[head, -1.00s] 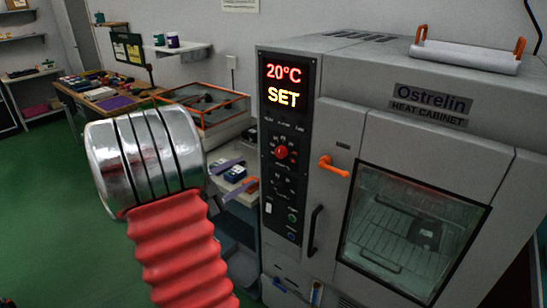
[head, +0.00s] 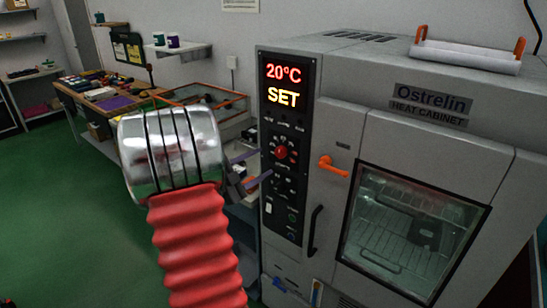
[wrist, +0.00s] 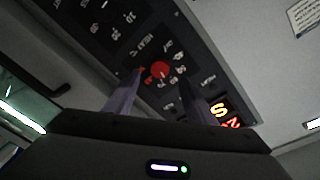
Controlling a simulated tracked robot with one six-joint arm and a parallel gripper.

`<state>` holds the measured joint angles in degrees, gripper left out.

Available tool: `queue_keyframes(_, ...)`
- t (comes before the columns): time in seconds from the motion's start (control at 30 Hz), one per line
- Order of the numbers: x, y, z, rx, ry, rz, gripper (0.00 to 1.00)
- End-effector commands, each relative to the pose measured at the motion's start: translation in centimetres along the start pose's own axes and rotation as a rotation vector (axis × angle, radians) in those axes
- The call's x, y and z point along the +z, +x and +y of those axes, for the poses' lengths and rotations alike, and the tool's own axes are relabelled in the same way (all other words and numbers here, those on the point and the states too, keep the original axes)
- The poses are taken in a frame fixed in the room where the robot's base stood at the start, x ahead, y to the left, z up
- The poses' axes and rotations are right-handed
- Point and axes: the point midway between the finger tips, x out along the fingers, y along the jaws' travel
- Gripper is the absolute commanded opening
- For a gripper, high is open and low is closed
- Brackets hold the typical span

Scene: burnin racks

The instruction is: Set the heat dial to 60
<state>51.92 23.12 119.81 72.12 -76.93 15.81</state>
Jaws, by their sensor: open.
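The heat dial is a small red knob (head: 281,152) on the black control panel (head: 270,222) of the grey heat cabinet. The display (head: 284,84) above it reads 20°C and SET. My gripper (head: 257,167) is open, with its two fingers pointing at the panel just left of the dial. In the wrist view the red dial (wrist: 160,69) shows between and beyond the tips of the open fingers, with numbers printed around it. The picture does not show contact, and I cannot tell which number the dial points at.
The cabinet has an orange door latch (head: 333,166), a black handle (head: 314,230) and a window with a dark item on the rack inside.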

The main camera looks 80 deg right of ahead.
Motion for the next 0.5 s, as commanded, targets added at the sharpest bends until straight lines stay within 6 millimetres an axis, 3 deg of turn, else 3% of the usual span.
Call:
queue_keyframes(0.3, 0.0, 4.9, 0.1, 0.001, 0.0, 0.002, 0.5)
queue_keyframes(0.5, 0.0, 6.5, 0.0, 0.0, 0.0, 0.001, 0.5)
